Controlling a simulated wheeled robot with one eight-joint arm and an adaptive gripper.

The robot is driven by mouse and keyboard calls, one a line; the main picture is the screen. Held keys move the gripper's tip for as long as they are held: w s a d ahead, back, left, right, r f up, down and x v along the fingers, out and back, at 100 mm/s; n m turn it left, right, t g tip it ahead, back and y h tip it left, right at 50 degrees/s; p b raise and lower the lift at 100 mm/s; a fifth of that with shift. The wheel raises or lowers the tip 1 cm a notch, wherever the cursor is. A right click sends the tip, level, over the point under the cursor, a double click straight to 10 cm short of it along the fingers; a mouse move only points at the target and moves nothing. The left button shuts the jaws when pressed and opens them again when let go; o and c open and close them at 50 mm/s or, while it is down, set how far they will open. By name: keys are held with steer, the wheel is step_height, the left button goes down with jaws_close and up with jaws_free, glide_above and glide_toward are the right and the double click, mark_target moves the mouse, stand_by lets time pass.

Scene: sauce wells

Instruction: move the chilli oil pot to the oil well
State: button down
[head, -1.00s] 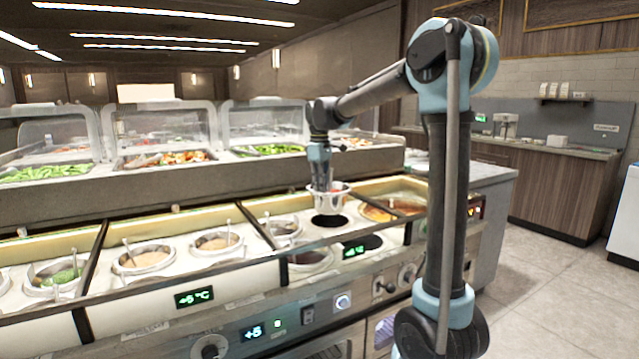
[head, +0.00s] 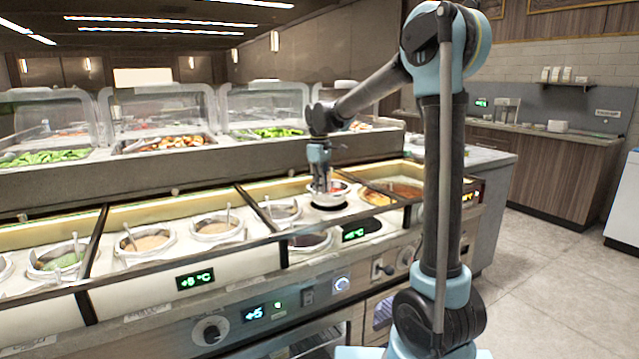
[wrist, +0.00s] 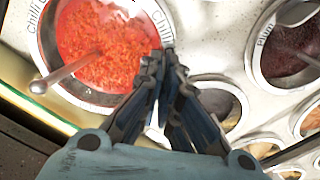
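The chilli oil pot (wrist: 98,45) is a round metal pot of red chilli, with a ladle and a "Chilli" rim label in the wrist view. In the head view the chilli oil pot (head: 342,189) sits low at a dark round well (head: 330,207). I cannot tell whether it is fully seated. My gripper (wrist: 160,58) has its fingertips together at the pot's rim; it also shows in the head view (head: 322,188), above the pot. The fingers hide part of the rim.
A pot labelled Plum (wrist: 285,50) stands close by. Other sauce pots (head: 145,243) fill wells to the left. Clear food guards (head: 165,110) stand behind.

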mark_target(320, 205)
steer(key=shift+f, duration=2.8)
steer(key=c, duration=1.7)
jaws_free()
steer(key=o, duration=0.6)
steer(key=shift+r, duration=5.5)
